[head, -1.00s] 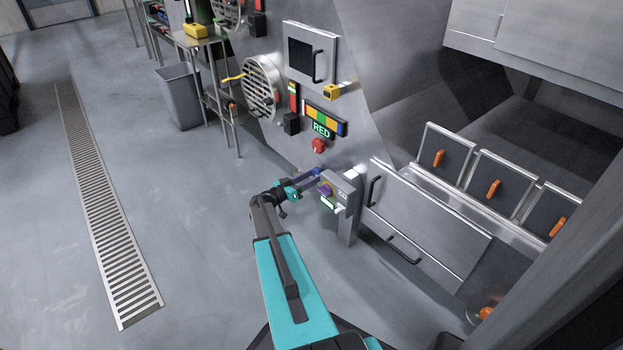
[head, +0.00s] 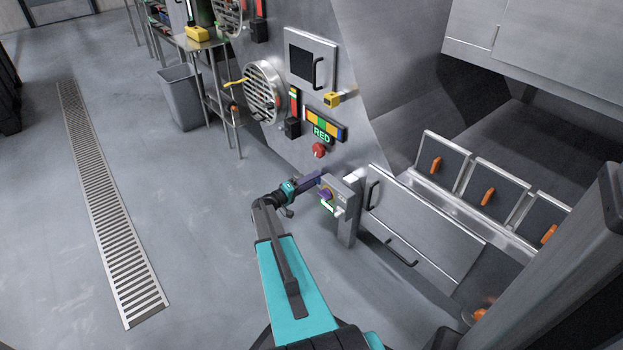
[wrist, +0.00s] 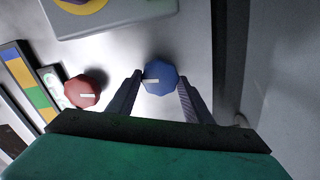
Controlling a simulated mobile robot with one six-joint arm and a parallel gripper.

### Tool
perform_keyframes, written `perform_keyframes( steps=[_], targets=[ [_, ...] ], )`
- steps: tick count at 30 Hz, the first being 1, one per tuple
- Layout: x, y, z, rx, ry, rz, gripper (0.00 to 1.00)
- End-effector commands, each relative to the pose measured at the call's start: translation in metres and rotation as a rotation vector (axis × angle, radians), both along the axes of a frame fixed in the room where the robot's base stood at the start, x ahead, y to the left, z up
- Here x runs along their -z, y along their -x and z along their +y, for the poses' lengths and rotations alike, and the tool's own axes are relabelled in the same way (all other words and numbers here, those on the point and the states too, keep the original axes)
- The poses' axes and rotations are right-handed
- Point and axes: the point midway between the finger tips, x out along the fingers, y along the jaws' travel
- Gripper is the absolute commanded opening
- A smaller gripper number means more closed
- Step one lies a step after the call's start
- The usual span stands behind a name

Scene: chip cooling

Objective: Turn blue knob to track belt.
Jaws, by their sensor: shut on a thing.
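The blue knob (wrist: 160,77) shows in the wrist view as a faceted knob with a short white mark on its left lower part. My gripper (wrist: 160,88) is shut on it, with one dark finger at each side. In the head view my gripper (head: 318,179) reaches the panel's lower part just left of the grey post, and the blue knob is hidden there. A red knob (head: 319,150) sits above, under a green lit "RED" display (head: 322,132). The red knob also shows left of my gripper in the wrist view (wrist: 82,92).
A grey post (head: 345,226) with a purple knob on a yellow disc (head: 326,196) stands close right of my gripper. A coloured strip (head: 326,123) is above the display.

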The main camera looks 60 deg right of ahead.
Motion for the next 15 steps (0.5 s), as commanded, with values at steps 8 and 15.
perform_keyframes(
  steps=[8,15],
  targets=[
    [-0.0019,-0.004,-0.0015,-0.01,-0.066,0.196,0.24],
    [-0.0011,-0.004,-0.0016,-0.009,-0.093,0.284,0.24]
  ],
)
